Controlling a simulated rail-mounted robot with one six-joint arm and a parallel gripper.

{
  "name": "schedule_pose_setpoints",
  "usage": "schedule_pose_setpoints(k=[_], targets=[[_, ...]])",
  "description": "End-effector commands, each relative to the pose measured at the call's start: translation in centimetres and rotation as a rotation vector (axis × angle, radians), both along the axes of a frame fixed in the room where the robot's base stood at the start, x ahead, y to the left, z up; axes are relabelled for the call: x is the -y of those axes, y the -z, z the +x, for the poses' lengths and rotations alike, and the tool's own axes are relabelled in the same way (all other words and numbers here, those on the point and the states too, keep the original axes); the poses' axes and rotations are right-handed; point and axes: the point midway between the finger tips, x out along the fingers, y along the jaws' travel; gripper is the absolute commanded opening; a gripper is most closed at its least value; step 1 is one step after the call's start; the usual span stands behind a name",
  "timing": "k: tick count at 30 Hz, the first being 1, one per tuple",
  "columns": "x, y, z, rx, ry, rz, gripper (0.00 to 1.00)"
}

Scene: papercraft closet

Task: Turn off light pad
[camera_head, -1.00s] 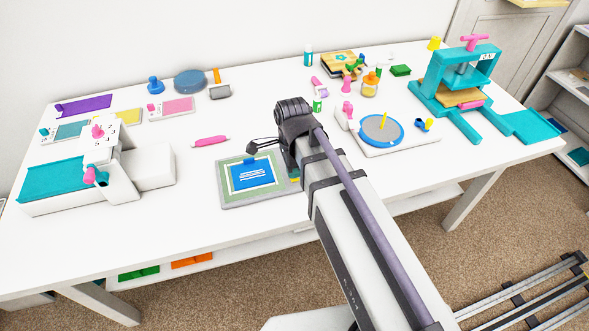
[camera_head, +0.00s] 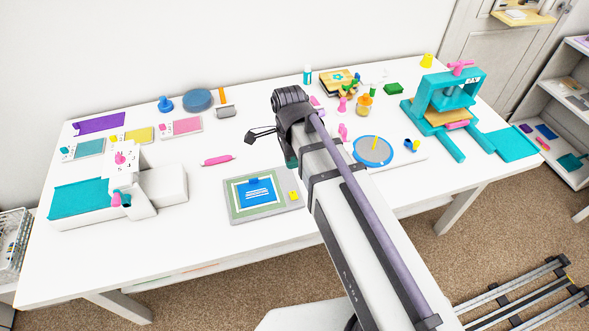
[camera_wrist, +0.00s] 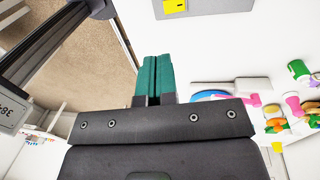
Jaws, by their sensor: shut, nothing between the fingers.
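The light pad (camera_head: 265,212) is a flat grey pad on the near middle of the white table, with a green-bordered sheet and a blue piece lying on it. A yellow switch (camera_head: 294,196) sits near its right edge. In the wrist view, part of the grey pad (camera_wrist: 215,12) and the yellow switch (camera_wrist: 176,6) show at the top edge. My gripper (camera_wrist: 155,62) has dark teal fingers pressed together, with nothing between them. It is apart from the switch in the wrist view. In the head view my arm mostly hides the fingers. I cannot tell whether the pad is lit.
A pink pen-like tool (camera_head: 217,160) lies behind the pad. A white machine with a teal bed (camera_head: 80,199) stands at left. A round blue-rimmed turntable (camera_head: 373,151) and a teal press (camera_head: 447,104) stand at right. Bare table lies around the pad.

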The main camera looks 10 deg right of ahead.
Motion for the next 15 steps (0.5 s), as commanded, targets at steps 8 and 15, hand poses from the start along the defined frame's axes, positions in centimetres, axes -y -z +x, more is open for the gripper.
schedule_pose_setpoints(k=[8, 15], targets=[[-0.5, 0.0, 2.3, -0.061, -0.010, -0.006, 0.00], [-0.5, 1.0, 2.1, -0.061, -0.009, -0.007, 0.00]])
